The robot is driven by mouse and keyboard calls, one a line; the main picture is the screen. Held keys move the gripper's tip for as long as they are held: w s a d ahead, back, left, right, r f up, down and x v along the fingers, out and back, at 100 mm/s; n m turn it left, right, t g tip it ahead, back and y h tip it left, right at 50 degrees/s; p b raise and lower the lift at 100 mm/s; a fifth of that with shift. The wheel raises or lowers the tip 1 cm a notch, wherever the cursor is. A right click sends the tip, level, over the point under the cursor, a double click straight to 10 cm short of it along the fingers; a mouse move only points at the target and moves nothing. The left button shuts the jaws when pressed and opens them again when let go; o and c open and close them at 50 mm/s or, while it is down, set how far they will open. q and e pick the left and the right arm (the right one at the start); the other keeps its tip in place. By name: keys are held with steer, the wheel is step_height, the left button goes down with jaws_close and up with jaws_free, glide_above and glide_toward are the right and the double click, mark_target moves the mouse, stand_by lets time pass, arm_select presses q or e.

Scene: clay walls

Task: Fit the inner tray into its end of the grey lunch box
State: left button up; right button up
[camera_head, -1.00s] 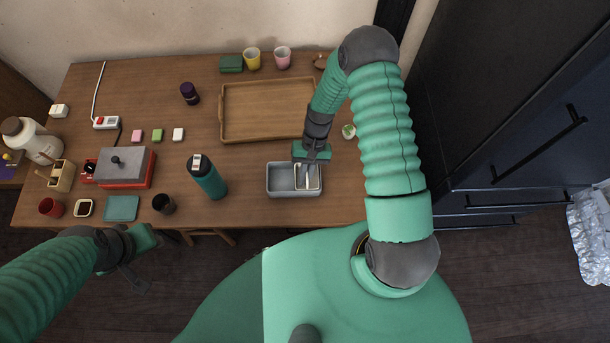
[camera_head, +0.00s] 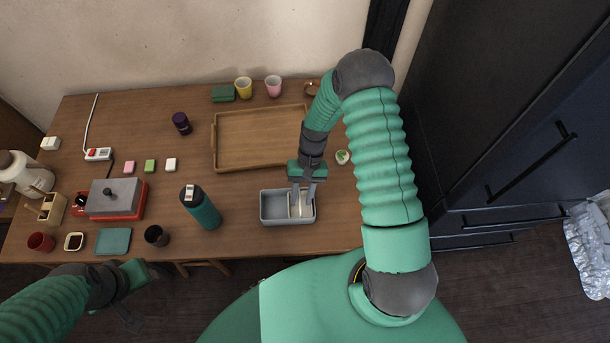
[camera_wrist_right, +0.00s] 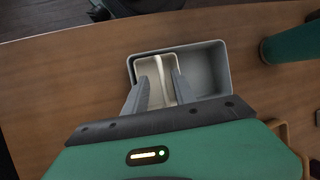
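The grey lunch box (camera_head: 276,218) stands on the table in front of my body. The cream inner tray (camera_head: 302,207) sits inside its right end in the head view; in the wrist view the tray (camera_wrist_right: 149,70) fills the left part of the box (camera_wrist_right: 222,68). It looks level, but the fingers hide part of its rim. My right gripper (camera_head: 303,200) points down into the tray. Its fingers (camera_wrist_right: 160,88) are spread, with the tray's pale divider between them and gaps showing. My left gripper (camera_head: 137,302) is off the table's front edge; its fingers are dark and unclear.
A teal bottle (camera_head: 202,208) stands left of the box, with a dark cup (camera_head: 156,236) farther left. A wooden tray (camera_head: 258,117) lies behind the box. A small green-and-white item (camera_head: 342,157) is at the back right.

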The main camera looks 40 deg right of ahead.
steer(key=v, duration=1.3)
steer(key=shift+r+b, duration=0.15)
steer(key=shift+b, duration=0.25)
steer(key=shift+d, duration=0.1)
